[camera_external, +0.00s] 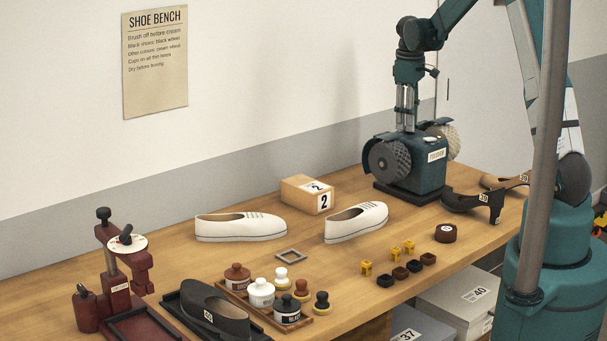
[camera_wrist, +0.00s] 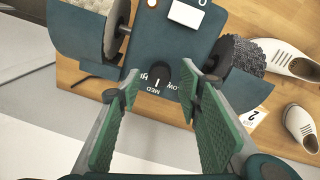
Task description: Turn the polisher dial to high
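The polisher (camera_external: 424,175) is a dark teal box with a wheel on each side, at the back of the bench; it also fills the upper part of the wrist view (camera_wrist: 182,50). Its dark dial (camera_wrist: 161,72) sits near the edge, with LOW and MED lettering beside it and a short white mark near MED. The dial's exact setting is hard to read. My gripper (camera_external: 407,126) points down over the polisher top. In the wrist view my gripper (camera_wrist: 160,88) is open, its green-padded fingers apart on either side of the dial. In the external view the dial cannot be made out.
The dark bristled wheel (camera_external: 389,161) and pale wheel (camera_external: 449,140) flank the polisher closely. Polish jars (camera_external: 261,292) and a red stand (camera_external: 117,275) are farther left.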

